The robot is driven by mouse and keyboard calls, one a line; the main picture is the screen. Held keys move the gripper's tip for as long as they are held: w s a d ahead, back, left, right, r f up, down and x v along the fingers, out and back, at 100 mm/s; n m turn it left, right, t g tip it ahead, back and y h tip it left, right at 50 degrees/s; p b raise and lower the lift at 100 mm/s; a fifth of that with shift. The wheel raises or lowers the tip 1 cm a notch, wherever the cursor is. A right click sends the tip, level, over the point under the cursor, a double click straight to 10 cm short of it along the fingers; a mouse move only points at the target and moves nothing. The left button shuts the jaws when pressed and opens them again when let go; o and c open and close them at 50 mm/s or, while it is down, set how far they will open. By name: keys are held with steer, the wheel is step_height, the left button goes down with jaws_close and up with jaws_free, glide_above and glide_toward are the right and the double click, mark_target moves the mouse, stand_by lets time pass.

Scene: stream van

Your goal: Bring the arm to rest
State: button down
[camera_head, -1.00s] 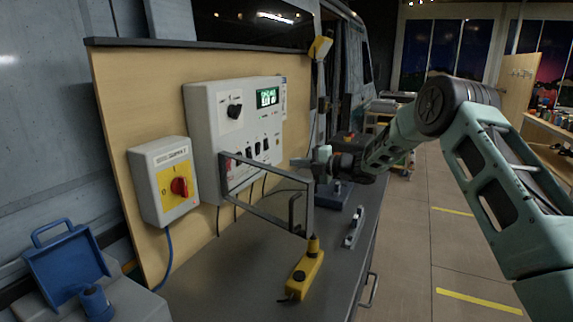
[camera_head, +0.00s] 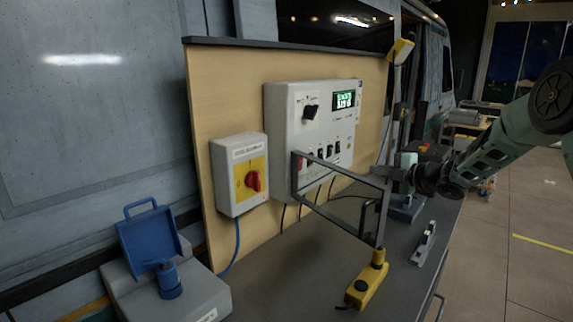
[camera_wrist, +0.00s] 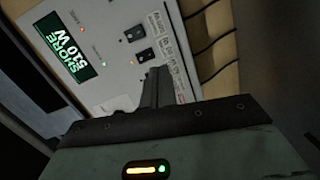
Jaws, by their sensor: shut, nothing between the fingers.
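My gripper (camera_head: 389,172) is shut and empty, held in front of the board to the right of the grey control box (camera_head: 290,140). My arm reaches in from the right edge in the head view. In the wrist view the shut fingers (camera_wrist: 152,88) point towards the box front (camera_wrist: 115,50), whose green display (camera_wrist: 70,45) reads "SHORE" and a W value, sideways. The fingers appear apart from the box; the exact gap is hard to tell. A grey metal frame (camera_head: 335,165) stands out in front of the box, near the gripper in the picture.
A grey switch box with a red knob (camera_head: 253,181) is on the wooden board. A yellow pendant-like box (camera_head: 367,285) and a small metal piece (camera_head: 425,246) lie on the dark counter. A blue open-lidded socket (camera_head: 150,240) is at left.

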steer(key=s+f+m+g+h, duration=0.4)
steer(key=s+m, duration=0.8)
steer(key=s, duration=0.8)
steer(key=s+f+m+g+h, duration=0.1)
steer(key=s+m+g+h, duration=0.5)
steer(key=s+m, duration=0.95)
steer(key=s+a+r+n+g, duration=0.1)
steer(key=s+a+n+g, duration=0.1)
steer(key=s+a+n, duration=0.9)
steer(key=s+a, duration=0.7)
steer(key=shift+a+r+g+y, duration=0.3)
steer(key=shift+a+r+g, duration=0.05)
steer(key=shift+r+g, duration=0.05)
